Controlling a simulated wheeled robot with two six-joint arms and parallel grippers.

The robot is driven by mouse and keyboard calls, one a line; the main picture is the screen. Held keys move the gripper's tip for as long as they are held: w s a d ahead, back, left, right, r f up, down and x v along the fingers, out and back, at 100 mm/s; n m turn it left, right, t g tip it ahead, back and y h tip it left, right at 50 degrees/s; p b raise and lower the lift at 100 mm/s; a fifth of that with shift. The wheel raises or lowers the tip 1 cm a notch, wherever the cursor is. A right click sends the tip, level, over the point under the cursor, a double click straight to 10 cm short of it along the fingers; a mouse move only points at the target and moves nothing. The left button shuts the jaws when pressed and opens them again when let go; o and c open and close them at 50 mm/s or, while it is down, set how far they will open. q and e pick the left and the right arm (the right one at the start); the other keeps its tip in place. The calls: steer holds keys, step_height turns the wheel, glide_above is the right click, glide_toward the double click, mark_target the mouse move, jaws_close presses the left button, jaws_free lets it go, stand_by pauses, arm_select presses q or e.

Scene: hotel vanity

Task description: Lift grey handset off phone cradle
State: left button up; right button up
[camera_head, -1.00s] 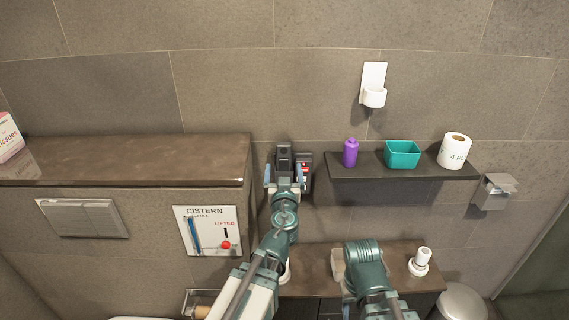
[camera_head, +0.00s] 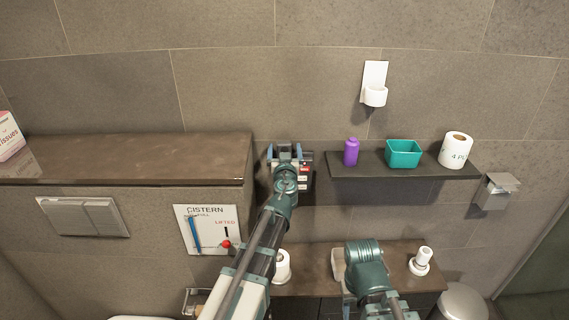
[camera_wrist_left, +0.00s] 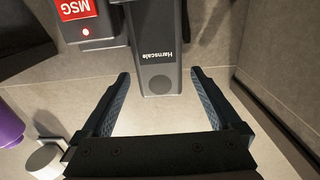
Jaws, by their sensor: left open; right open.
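The dark grey handset (camera_wrist_left: 155,60), printed "Hamscale", hangs upright on the wall phone, its end reaching between the fingers of my left gripper (camera_wrist_left: 160,76) in the left wrist view. The fingers are open on either side of it, with visible gaps. The phone body with a red MSG label (camera_wrist_left: 85,18) is beside the handset. In the head view my left gripper (camera_head: 285,150) is in front of the phone (camera_head: 307,176) and hides most of the handset. My right arm is folded over the lower counter; its gripper does not show.
A dark shelf (camera_head: 345,170) right of the phone holds a purple bottle (camera_head: 351,152), a teal tub (camera_head: 403,153) and a paper roll (camera_head: 455,150). A brown ledge (camera_head: 120,160) is to the left. A cistern sign (camera_head: 208,240) is below it.

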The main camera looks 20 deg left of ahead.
arm_select(q)
steer(key=shift+w+a, duration=0.25)
steer(key=shift+w, duration=0.45)
steer(key=shift+c, duration=0.3)
jaws_close()
